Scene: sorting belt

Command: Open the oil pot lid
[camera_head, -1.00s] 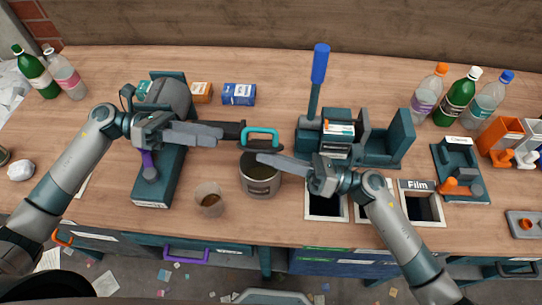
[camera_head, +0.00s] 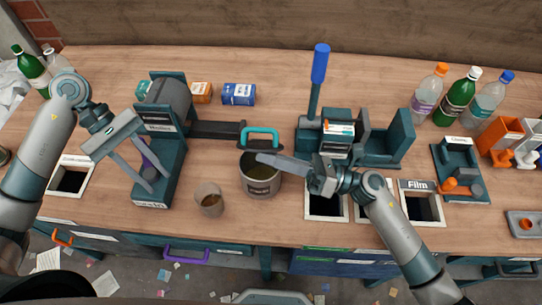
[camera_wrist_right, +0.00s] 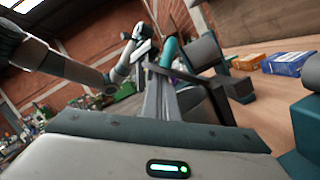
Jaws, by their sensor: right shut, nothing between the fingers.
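The oil pot (camera_head: 262,187) is a grey round pot with a label, standing near the middle of the table. Its top shows a dark olive inside, partly covered by my right gripper. A teal arched handle (camera_head: 260,131) rises at its back rim; I cannot clearly make out the lid. My right gripper (camera_head: 259,157) is shut and empty, its tips over the pot's opening, in front of the handle. In the right wrist view the teal handle (camera_wrist_right: 168,52) shows beyond the fingertips. My left gripper (camera_head: 158,183) is open, with its fingers beside a purple lever (camera_head: 152,155).
A teal machine (camera_head: 165,165) with a black bar (camera_head: 215,129) stands left of the pot. A cup (camera_head: 210,199) stands in front. A teal press with a blue lever (camera_head: 320,65) is to the right. Bin openings (camera_head: 422,207) lie at the right front.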

